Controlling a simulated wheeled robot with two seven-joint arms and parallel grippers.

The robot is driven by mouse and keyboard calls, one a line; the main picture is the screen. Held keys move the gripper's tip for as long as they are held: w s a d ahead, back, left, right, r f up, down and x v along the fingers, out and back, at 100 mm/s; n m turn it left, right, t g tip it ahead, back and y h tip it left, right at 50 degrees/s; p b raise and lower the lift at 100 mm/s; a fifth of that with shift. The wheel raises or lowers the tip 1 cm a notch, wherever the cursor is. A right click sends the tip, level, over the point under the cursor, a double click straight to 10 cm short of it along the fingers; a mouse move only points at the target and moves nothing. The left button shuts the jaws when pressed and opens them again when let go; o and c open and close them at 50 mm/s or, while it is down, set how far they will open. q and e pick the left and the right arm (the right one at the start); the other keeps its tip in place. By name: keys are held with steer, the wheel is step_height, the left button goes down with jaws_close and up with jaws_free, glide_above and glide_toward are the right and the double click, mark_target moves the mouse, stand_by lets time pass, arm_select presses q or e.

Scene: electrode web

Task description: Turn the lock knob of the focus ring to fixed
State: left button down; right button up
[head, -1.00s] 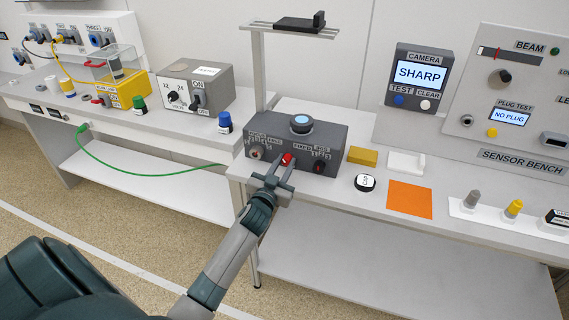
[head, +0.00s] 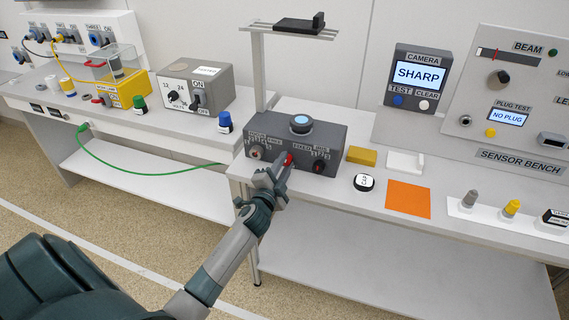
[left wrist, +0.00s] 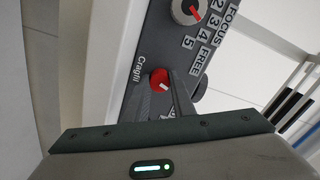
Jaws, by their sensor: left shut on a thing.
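The grey focus box (head: 330,135) stands on the bench in the head view, with a round lens (head: 301,122) on top. Its red lock knob (head: 288,159) sits on the front between the FREE and FIXED labels. My left gripper (left wrist: 163,92) is shut on the red knob, a finger on each side. In the left wrist view the knob's white mark points to the lower right, and the FREE label (left wrist: 208,64) is readable. The fingers cover the lettering on the other side. The numbered focus knob (left wrist: 187,10) is at the top. My right gripper is out of view.
A dark knob (head: 318,167) is on the box's right front. A yellow block (head: 362,155), a black-and-white cap (head: 364,183) and an orange mat (head: 409,199) lie to the right. The camera screen (head: 418,74) reads SHARP. The lower shelf is bare.

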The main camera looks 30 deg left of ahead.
arm_select(q)
steer(key=m, duration=0.4)
steer(key=shift+f+m, duration=0.1)
steer(key=shift+m, duration=0.8)
steer(key=c, duration=1.5)
jaws_free()
steer(key=shift+s, duration=0.1)
